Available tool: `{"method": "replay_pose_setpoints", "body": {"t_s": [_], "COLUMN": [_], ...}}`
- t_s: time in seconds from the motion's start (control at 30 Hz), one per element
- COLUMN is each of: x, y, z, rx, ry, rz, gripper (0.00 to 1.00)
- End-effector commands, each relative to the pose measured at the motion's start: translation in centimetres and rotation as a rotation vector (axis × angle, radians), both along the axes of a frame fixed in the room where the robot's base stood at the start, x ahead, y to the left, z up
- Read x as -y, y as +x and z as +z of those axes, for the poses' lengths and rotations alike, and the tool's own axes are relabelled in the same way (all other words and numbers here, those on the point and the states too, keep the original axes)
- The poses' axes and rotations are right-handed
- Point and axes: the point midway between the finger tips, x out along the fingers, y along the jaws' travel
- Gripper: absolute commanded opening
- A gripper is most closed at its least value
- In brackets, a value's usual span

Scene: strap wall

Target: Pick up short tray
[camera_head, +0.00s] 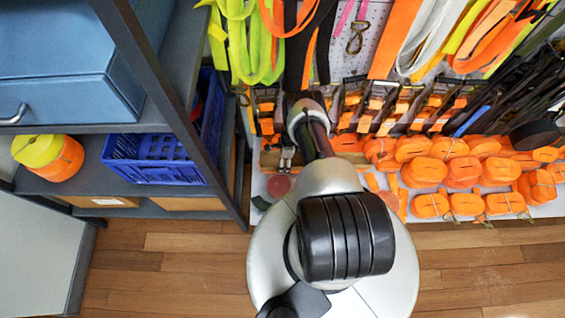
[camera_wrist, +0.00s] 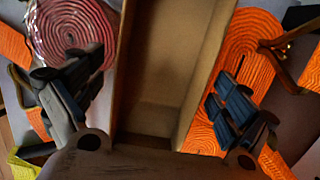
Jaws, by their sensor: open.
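A brown open tray (camera_wrist: 165,65) fills the middle of the wrist view, its near end closest to my gripper. It looks empty inside, with raised walls. My gripper (camera_wrist: 155,98) is open, with one dark finger to the left of the tray and one to its right. I cannot tell whether either finger touches a wall.
A pink coiled strap (camera_wrist: 70,35) lies left of the tray, and an orange coil (camera_wrist: 250,45) lies close on its right. Orange strap bundles (camera_head: 465,170) crowd the shelf to the right. A dark shelf rack with a blue basket (camera_head: 155,165) stands left. Wooden floor (camera_head: 490,265) is clear.

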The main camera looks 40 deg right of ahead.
Motion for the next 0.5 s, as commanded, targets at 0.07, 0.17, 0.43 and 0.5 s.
{"method": "replay_pose_setpoints", "body": {"t_s": [0.07, 0.17, 0.43, 0.5], "x": [0.01, 0.01, 0.02, 0.02], "y": [0.02, 0.02, 0.01, 0.01], "z": [0.11, 0.13, 0.13, 0.13], "rx": [0.000, 0.000, 0.000, 0.000], "ry": [0.000, 0.000, 0.000, 0.000], "rz": [0.000, 0.000, 0.000, 0.000], "gripper": [0.95, 0.92, 0.74, 0.70]}}
